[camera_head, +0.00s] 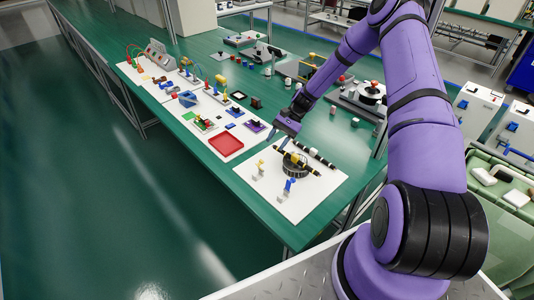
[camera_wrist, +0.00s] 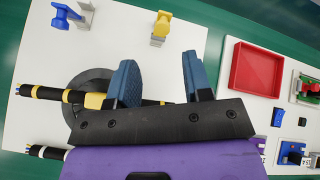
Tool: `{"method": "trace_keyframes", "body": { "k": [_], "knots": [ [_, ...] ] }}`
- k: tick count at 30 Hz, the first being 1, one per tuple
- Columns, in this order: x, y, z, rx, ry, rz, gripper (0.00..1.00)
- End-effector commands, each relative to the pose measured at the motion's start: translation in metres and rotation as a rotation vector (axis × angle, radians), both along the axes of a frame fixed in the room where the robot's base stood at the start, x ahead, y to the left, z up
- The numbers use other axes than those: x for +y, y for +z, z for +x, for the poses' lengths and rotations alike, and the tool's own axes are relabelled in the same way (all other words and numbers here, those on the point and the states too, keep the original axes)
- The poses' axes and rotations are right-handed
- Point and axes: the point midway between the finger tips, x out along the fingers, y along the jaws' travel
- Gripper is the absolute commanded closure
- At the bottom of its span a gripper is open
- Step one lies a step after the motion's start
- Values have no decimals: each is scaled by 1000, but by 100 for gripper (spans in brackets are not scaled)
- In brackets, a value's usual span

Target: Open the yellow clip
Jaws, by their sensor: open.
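The yellow clip (camera_head: 260,165) stands upright on the white board (camera_head: 252,184), near the board's left side. In the wrist view, the yellow clip (camera_wrist: 160,27) is ahead of the fingertips, close to the board's edge; whether its top is open or closed is too small to tell. My gripper (camera_head: 284,141) is above the board, behind the clip in the head view. In the wrist view, my gripper (camera_wrist: 158,60) has its two blue fingers spread, with nothing between them and a gap to the clip.
A blue clip (camera_wrist: 66,16) stands beside the yellow one. A black cable with yellow bands (camera_wrist: 55,95) lies across a dark round base (camera_wrist: 85,85), close to the left finger. A second cable (camera_head: 316,155) lies behind. A red tray (camera_wrist: 257,68) sits to the right.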

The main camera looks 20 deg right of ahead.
Motion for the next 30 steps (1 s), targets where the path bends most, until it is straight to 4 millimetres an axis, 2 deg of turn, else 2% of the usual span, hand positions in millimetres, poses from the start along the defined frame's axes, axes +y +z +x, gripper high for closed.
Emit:
{"method": "trace_keyframes", "body": {
  "k": [3,9,18,23,30],
  "knots": [
    [16,10,-5,47,-52,-174,54],
    [26,32,-9,73,-203,-423,54],
    [28,60,-10,55,-371,-586,54],
    [30,55,-11,56,-385,-595,54],
    [44,20,-16,58,-381,-593,54]
  ]
}}
